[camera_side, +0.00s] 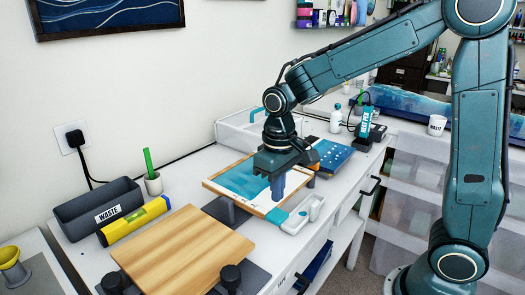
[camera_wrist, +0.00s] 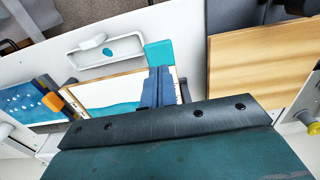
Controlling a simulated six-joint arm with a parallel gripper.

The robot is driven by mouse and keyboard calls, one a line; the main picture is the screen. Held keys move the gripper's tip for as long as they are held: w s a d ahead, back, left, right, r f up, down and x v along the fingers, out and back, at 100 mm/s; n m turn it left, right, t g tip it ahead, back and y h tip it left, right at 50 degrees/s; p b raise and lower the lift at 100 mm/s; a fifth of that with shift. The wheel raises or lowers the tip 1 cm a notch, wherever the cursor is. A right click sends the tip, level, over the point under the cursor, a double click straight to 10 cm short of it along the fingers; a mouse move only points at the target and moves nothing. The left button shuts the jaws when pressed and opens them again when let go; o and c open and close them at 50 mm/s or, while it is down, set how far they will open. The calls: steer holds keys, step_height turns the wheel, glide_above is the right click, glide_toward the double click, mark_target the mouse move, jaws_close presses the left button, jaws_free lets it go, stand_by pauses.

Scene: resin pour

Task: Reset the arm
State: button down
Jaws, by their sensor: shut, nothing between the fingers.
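My gripper (camera_side: 278,199) is shut and empty, pointing down above the near part of a wood-framed panel with a blue and white surface (camera_side: 237,178). The gap between fingertips and panel is hard to judge. In the wrist view my shut fingers (camera_wrist: 160,72) overlap the right part of the same panel (camera_wrist: 100,92), and the gripper body hides its near side.
A bare wooden board (camera_side: 185,245) lies in front on dark supports. Behind are a white box (camera_side: 232,130), a blue dotted panel (camera_side: 333,153) and a heat pen (camera_side: 365,122).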

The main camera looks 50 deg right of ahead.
steer(key=shift+s+d+r, duration=0.1)
steer(key=shift+s+r, duration=0.3)
steer(key=shift+r, duration=0.1)
steer(key=s+d+r+t, duration=0.1)
steer(key=s+r, duration=0.3)
steer(key=s, duration=0.4)
steer(key=s+d+r+t, duration=0.2)
steer(key=s+r+t, duration=0.2)
steer(key=s, duration=0.4)
steer(key=shift+r+t, duration=0.15)
steer(key=shift+t, duration=0.15)
